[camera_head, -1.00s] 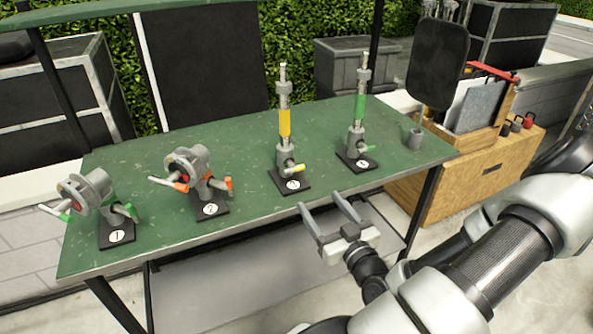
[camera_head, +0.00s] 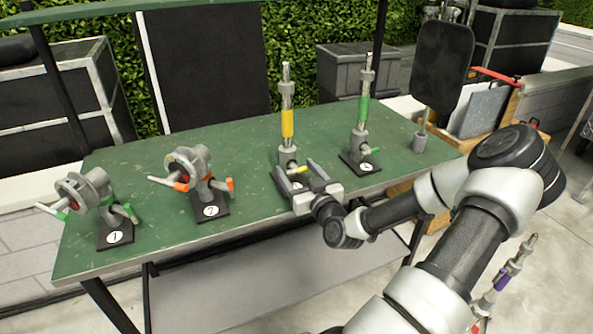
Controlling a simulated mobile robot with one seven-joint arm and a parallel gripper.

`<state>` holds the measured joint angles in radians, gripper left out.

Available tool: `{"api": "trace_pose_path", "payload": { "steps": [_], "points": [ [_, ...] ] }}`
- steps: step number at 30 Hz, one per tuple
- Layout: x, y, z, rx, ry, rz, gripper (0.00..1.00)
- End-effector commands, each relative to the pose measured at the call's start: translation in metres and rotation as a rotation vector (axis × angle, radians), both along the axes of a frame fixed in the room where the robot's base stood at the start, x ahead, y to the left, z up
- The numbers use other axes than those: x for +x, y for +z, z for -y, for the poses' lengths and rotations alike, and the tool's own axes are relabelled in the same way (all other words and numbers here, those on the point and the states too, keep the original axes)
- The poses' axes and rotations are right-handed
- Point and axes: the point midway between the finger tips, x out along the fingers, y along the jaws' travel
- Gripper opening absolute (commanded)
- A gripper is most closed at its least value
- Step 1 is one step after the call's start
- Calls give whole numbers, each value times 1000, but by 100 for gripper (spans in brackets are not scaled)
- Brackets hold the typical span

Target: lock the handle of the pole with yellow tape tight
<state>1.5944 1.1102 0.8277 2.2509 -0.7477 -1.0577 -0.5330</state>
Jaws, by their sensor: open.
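The pole with yellow tape (camera_head: 287,124) stands upright on a black base on the green table, right of the middle. Its yellow-tipped handle (camera_head: 298,170) sticks out low on the right side, partly hidden by my gripper. My gripper (camera_head: 296,166) is open, with its two fingers pointing away from me toward the foot of this pole. The fingers lie to either side of the handle in the picture. I cannot tell whether they touch it. The numbered label on the base is hidden behind the gripper.
A pole with green tape (camera_head: 363,110) stands close on the right, with its own green handle. Two grey clamp heads with orange (camera_head: 201,180) and green (camera_head: 98,205) handles stand to the left. A small grey cup (camera_head: 419,142) is at the right end of the green table (camera_head: 240,140).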

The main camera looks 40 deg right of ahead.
Motion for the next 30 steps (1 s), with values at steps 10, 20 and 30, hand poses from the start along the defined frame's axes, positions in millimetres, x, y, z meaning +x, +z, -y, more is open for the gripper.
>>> {"api": "trace_pose_path", "payload": {
  "steps": [10, 20, 30],
  "points": [
    [6, 0, 1, 0, -1, 0, 66],
    [5, 0, 1, 1, 0, 0, 24],
    [5, 0, 2, 75, -1, 18, 24]
  ]
}}
